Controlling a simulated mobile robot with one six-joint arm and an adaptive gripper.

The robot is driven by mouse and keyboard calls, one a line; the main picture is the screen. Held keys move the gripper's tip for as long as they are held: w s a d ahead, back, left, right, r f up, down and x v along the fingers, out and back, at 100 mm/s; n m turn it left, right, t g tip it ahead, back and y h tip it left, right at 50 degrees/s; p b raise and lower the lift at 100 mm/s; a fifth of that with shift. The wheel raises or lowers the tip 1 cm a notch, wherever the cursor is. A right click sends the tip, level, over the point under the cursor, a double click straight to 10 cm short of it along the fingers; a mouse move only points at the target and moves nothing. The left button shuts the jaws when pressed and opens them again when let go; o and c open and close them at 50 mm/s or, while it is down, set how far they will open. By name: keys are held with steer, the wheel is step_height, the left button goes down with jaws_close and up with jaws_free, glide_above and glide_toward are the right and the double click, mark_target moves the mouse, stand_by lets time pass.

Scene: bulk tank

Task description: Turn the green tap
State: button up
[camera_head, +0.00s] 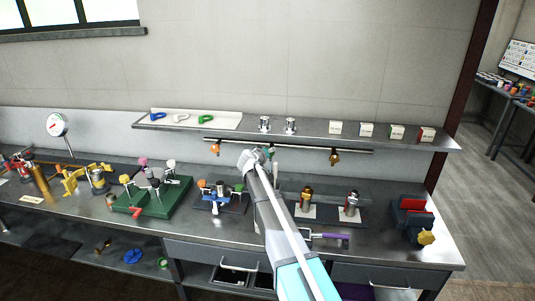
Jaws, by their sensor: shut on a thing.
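The green tap (271,151) is on the rail below the wall shelf, mostly hidden by my gripper. Only a small green part of it shows beside the gripper's end. My gripper (257,156) reaches up to the rail from the lower right and is shut on the green tap. The fingers are small and partly hidden by my arm, so their exact hold on the handle is unclear.
An orange tap (215,149) and a brass-orange tap (334,157) hang on the same rail, left and right. The wall shelf (310,127) above bears boxes and metal pieces. Valve assemblies stand on the bench (85,215); a red-and-blue vise (415,213) stands at right.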

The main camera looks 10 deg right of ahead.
steer(key=shift+s+r+m+y+p, duration=0.15)
steer(key=shift+m+y+p, duration=0.3)
steer(key=shift+m, duration=0.35)
steer(key=shift+m+y, duration=0.45)
steer(key=shift+m, duration=0.25)
steer(key=o, duration=1.1)
steer(key=shift+o, duration=0.2)
steer(key=shift+d, duration=0.1)
